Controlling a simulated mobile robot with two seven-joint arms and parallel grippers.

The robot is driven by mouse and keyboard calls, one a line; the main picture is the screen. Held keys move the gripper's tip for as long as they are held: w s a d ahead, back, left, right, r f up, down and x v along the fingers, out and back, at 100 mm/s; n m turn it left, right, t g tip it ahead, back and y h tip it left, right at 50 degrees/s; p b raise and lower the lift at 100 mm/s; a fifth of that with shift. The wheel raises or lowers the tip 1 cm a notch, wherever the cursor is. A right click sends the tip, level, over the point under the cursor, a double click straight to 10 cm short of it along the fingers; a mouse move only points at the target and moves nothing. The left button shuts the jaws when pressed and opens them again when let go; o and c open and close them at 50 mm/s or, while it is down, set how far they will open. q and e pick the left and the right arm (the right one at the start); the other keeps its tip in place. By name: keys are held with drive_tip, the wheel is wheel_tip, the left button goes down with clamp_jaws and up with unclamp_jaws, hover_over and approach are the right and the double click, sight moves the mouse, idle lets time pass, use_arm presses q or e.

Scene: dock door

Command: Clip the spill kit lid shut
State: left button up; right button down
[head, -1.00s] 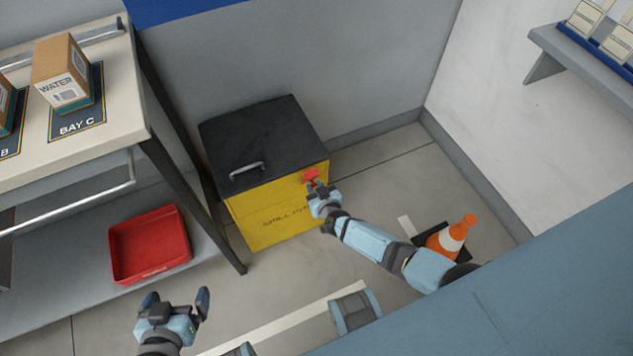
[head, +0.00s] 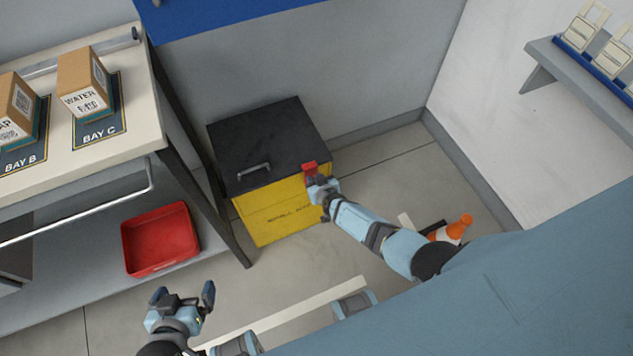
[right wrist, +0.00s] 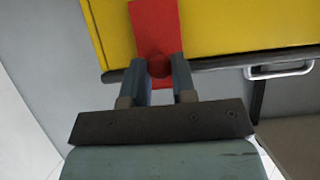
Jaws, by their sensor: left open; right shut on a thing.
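The spill kit is a yellow box (head: 285,217) with a dark lid (head: 262,138) lying down on its top, with a grey handle (head: 254,171) near the lid's front edge. A red clip (head: 310,168) is at the box's right front, at the lid's edge; it also shows in the right wrist view (right wrist: 153,28) against the yellow wall. My right gripper (head: 314,180) is shut on the clip, its two fingers (right wrist: 160,72) on either side of it. My left gripper (head: 181,296) is open and empty, low in the head view, away from the box.
A shelf unit with a pale top (head: 125,131) stands left, carrying boxes; a red tray (head: 160,240) sits on its lower shelf. An orange and white cone (head: 453,230) stands on the floor right of my right arm. A wall shelf (head: 580,68) is at the upper right.

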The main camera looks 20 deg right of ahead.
use_arm(q)
drive_tip(key=shift+a, duration=0.1)
use_arm(e)
drive_tip(key=shift+w+r, duration=0.45)
drive_tip(key=c, duration=0.9)
unclamp_jaws()
drive_tip(key=shift+c, duration=0.2)
drive_tip(key=shift+s+f, duration=0.1)
drive_tip(key=shift+s, duration=0.05)
drive_tip(key=shift+f, duration=0.1)
use_arm(q)
drive_tip(key=shift+r, duration=0.1)
use_arm(e)
drive_tip(key=shift+s, duration=0.15)
